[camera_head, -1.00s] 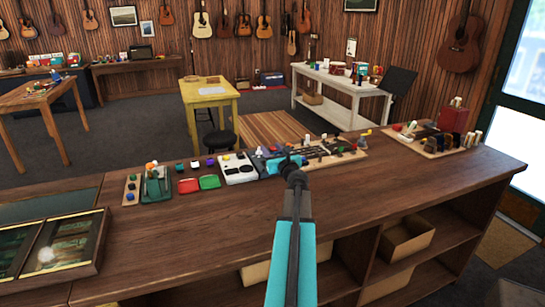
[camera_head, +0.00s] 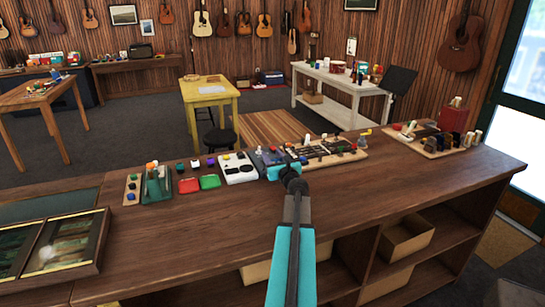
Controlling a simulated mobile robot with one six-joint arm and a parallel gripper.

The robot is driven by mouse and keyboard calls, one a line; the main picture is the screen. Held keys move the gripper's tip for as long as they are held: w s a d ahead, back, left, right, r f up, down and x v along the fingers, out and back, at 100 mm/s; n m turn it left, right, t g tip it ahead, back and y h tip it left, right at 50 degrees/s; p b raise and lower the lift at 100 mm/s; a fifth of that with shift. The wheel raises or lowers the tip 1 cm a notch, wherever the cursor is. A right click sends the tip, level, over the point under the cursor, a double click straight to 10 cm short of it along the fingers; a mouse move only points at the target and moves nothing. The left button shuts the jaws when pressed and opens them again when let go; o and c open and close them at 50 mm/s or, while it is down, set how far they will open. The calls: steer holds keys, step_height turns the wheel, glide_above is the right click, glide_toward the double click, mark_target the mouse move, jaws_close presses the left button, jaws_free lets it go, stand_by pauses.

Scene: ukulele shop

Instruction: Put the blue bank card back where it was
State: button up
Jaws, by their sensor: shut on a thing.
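My gripper (camera_head: 283,166) is at the far end of my teal arm, over the wooden counter (camera_head: 200,240), by the front edge of a blue-grey stand or tray (camera_head: 262,158). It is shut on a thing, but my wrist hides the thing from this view. I cannot make out the blue bank card as a separate shape. Whether the gripper touches the stand or is just above it is unclear.
A board with small items (camera_head: 340,152) lies to the right, close by. The counter's near part is clear.

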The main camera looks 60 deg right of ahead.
steer(key=shift+f, duration=0.2)
steer(key=o, duration=1.1)
steer(key=shift+r, duration=0.2)
steer(key=shift+b+v, duration=1.2)
steer(key=shift+v, duration=4.8)
